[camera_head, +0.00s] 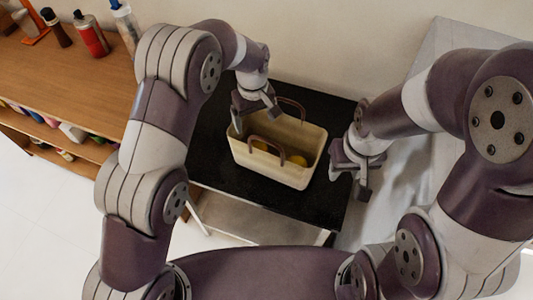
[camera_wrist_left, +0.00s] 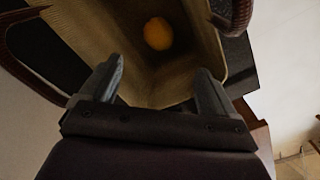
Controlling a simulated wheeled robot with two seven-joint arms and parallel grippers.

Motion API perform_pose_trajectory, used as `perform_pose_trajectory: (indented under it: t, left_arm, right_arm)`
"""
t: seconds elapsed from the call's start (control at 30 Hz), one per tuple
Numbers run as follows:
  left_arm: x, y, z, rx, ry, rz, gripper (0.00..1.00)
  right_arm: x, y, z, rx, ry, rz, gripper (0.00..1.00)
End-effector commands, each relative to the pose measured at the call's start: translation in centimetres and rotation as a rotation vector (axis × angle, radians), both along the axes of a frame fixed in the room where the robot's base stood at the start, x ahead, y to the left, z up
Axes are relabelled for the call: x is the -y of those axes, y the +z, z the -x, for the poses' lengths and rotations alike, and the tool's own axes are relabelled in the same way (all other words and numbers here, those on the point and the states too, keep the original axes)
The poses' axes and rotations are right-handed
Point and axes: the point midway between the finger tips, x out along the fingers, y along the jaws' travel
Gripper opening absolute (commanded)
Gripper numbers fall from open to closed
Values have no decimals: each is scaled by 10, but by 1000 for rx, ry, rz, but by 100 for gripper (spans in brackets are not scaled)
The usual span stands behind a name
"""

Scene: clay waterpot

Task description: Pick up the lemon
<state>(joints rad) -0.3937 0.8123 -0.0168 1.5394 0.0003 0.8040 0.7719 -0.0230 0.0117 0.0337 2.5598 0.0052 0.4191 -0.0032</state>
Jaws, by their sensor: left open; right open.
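The yellow lemon (camera_wrist_left: 158,33) lies inside the cream basket (camera_wrist_left: 181,84), in front of my open left gripper (camera_wrist_left: 158,80) in the left wrist view. In the head view, yellow shows inside the basket (camera_head: 272,168), partly hidden by its rim and handle. My left gripper (camera_head: 256,112) is at the basket's far left rim, open and apart from the lemon. My right gripper (camera_head: 357,184) is to the right of the basket, beyond the table edge, open and with nothing seen in it.
The basket's two brown handles (camera_head: 267,146) arch up at its long sides. It stands on a black table (camera_head: 230,188) with bare room around it. A wooden shelf (camera_head: 62,72) with several bottles stands at left. A grey surface (camera_head: 428,52) is at right.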

Motion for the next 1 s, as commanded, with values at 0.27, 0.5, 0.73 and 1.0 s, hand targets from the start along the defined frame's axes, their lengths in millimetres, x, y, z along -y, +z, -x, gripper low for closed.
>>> perform_pose_trajectory:
  t: [0.27, 0.5, 0.73, 1.0]
  left_arm:
    - [12, -55, -4, -8, 27, -3, 90]
    - [10, -88, -4, -6, 26, -3, 90]
    - [8, -129, -3, -4, 26, -2, 90]
    - [8, -136, -3, -2, 25, -1, 90]
  right_arm:
    - [0, 10, 0, 1, 0, 0, 43]
    - [0, 19, 0, 1, 0, 0, 43]
    - [0, 33, 0, 1, 0, 0, 43]
    - [0, 32, 0, 1, 0, 0, 43]
